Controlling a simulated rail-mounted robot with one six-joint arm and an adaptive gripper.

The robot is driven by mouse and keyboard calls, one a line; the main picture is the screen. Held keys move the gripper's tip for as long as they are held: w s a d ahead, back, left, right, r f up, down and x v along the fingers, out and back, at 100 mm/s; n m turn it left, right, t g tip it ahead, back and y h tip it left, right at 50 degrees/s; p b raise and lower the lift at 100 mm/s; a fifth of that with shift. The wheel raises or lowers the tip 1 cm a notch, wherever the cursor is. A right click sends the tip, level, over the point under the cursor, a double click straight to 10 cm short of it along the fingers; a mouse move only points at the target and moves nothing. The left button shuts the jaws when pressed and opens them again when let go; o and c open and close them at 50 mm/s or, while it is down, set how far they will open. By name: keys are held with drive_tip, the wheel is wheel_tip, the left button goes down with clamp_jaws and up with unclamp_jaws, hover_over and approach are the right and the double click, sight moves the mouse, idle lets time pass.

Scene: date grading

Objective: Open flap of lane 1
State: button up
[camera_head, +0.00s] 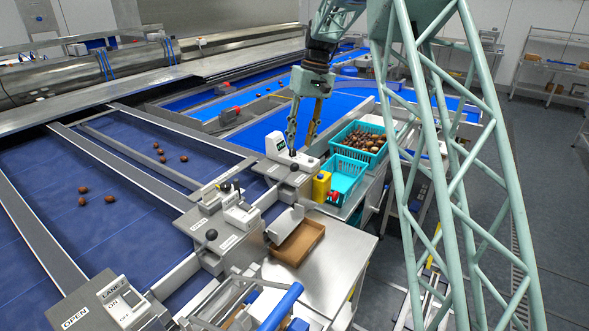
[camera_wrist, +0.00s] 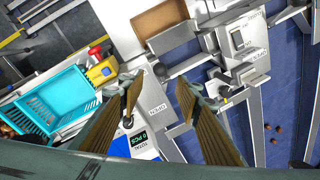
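My gripper (camera_head: 300,152) is open and empty, pointing down beside the white counter unit (camera_head: 277,146). Both fingers show wide apart in the wrist view (camera_wrist: 158,90). A grey housing (camera_head: 303,180) with a black knob (camera_head: 294,167) and an OPEN label lies just under the fingertips. A second black knob (camera_head: 212,234) stands on another OPEN-labelled housing further left. A white switch box (camera_head: 242,215) stands between them; its lane label is too small to read. A bent metal plate (camera_head: 285,224) slopes toward a brown tray (camera_head: 298,243). I cannot tell which part is lane 1's flap.
A box marked LANE 2 (camera_head: 123,300) is at the lower left. Dates (camera_head: 83,190) lie in the blue lanes. The steel table (camera_head: 335,262) is partly clear.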

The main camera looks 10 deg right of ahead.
sight(294, 168)
drive_tip(key=f, duration=0.3)
drive_tip(key=a+f, duration=0.1)
drive_tip(key=f, duration=0.3)
drive_tip(key=a+f, duration=0.1)
drive_tip(key=f, duration=0.3)
drive_tip(key=shift+s+a+f, duration=0.1)
drive_tip(key=shift+s+f, duration=0.05)
drive_tip(key=shift+f, duration=0.05)
drive_tip(key=shift+c, duration=0.2)
clamp_jaws()
